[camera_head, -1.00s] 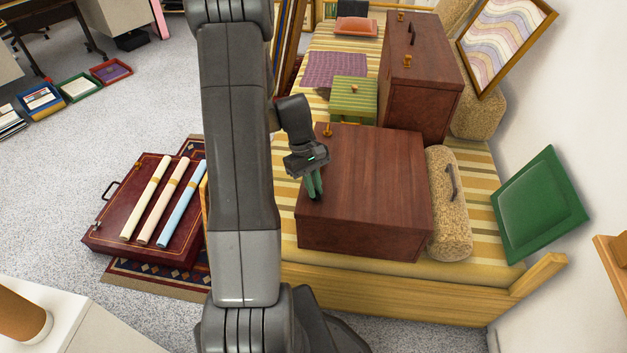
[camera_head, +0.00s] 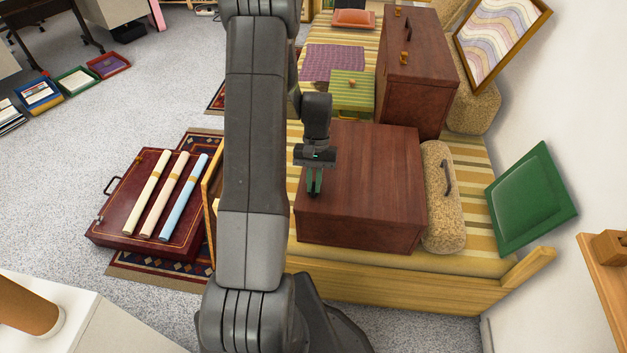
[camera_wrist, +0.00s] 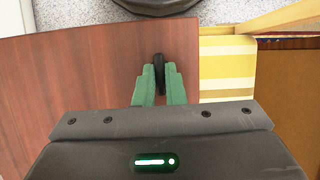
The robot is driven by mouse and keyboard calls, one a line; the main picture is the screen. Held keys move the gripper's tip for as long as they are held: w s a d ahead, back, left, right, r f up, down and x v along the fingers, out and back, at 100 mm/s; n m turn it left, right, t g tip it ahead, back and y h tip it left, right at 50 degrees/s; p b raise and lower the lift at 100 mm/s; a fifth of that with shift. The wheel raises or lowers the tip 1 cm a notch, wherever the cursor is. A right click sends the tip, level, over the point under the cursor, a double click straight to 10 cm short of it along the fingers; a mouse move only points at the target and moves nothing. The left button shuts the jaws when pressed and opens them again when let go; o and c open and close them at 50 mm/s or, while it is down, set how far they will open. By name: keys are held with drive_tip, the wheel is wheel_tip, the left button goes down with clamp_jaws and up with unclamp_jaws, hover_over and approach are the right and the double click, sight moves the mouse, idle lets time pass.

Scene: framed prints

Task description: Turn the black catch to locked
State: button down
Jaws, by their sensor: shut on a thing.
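My gripper (camera_head: 314,190) points down at that edge in the head view. Its green fingertips (camera_wrist: 159,88) are shut on the catch, one on each side. Only the catch's far end shows beyond the fingers; the rest is hidden between them. No locked marking is visible to me.
The case lies on a yellow striped daybed (camera_head: 471,160). A beige bolster (camera_head: 441,215) stands close on its right, and a second brown case (camera_head: 412,85) stands behind. A green cushion (camera_head: 531,200) leans at the wall. A maroon case (camera_head: 124,222) with paper rolls is on the floor.

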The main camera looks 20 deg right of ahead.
idle(0.4)
drive_tip(key=c, duration=1.5)
unclamp_jaws()
drive_tip(key=p+v, duration=0.2)
drive_tip(key=v, duration=1.2)
drive_tip(key=shift+s+d+f, duration=0.1)
drive_tip(key=shift+s+d, duration=0.05)
drive_tip(key=b+x, duration=0.2)
drive_tip(key=x, duration=1.1)
drive_tip(key=shift+a+f, duration=0.25)
drive_tip(key=shift+f, duration=0.1)
